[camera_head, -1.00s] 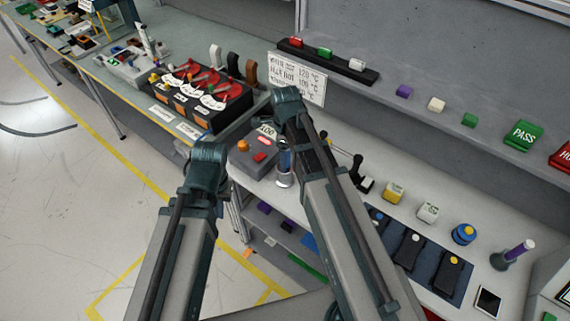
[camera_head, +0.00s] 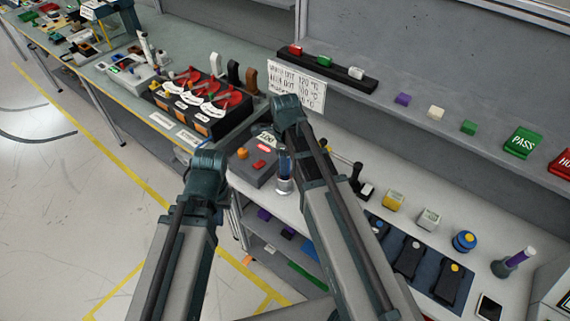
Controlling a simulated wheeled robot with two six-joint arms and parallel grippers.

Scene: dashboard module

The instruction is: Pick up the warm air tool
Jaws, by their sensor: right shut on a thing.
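What looks like the warm air tool (camera_head: 285,168) has a blue body above a silver cylinder. It stands upright at the right side of a grey control box (camera_head: 245,170) with an orange knob, a red button and a small display. My right arm (camera_head: 325,200) reaches over the bench beside it, and its jaws are mostly hidden behind the arm. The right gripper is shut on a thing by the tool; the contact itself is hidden. My left arm (camera_head: 180,240) ends over the floor left of the bench, with its jaws out of sight behind it.
The bench right of my right arm holds a black lever (camera_head: 356,177), a yellow block (camera_head: 394,200), a white block (camera_head: 429,218), a blue round part (camera_head: 464,241) and a dark mat with modules. A shelf with coloured blocks runs behind. A rack with red parts (camera_head: 205,95) stands left.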

